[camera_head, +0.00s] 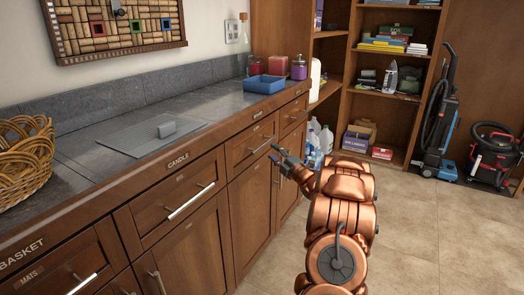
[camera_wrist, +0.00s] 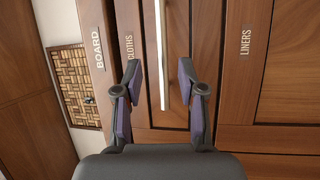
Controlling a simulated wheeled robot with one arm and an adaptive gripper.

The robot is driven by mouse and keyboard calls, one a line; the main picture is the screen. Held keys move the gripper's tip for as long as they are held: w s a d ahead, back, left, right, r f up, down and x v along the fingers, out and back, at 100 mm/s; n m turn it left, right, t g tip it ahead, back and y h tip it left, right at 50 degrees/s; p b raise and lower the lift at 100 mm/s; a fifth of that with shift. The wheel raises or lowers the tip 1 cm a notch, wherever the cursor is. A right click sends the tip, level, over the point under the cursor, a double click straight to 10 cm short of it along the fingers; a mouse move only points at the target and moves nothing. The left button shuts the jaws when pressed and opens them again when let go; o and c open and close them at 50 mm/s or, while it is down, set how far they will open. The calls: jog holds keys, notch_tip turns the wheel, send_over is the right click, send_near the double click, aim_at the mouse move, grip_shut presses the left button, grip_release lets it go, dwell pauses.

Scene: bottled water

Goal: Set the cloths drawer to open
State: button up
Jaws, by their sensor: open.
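In the wrist view, the wooden drawer front labelled CLOTHS (camera_wrist: 130,48) fills the middle, with its long metal bar handle (camera_wrist: 162,50). My gripper (camera_wrist: 161,85) is open, its purple-padded fingers on either side of the handle's line. The handle runs into the gap from above; I cannot tell whether a pad touches it. In the head view, my gripper (camera_head: 278,155) is at the cabinet front, near the upper drawer (camera_head: 245,145) right of the CANDLE label. That drawer's own label is too small to read. It looks flush with its neighbours, shut.
A LINERS-labelled front (camera_wrist: 243,60) is beside the drawer in the wrist view. The counter (camera_head: 215,98) holds a wicker basket (camera_head: 25,165), a grey board (camera_head: 150,137) and a blue tray (camera_head: 267,84). Bottles (camera_head: 325,140) stand beyond the cabinet. The floor at right (camera_head: 440,215) is clear.

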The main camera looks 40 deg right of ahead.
aim_at(264, 144)
jog(key=shift+w+d+r, duration=0.15)
jog(key=shift+w, duration=1.05)
jog(key=shift+w+d+r, duration=0.15)
jog(key=shift+w+d, duration=0.05)
jog(key=shift+w, duration=1.05)
jog(key=shift+w+d+r, duration=0.15)
jog(key=shift+w, duration=1.05)
jog(key=shift+c, duration=0.2)
grip_shut()
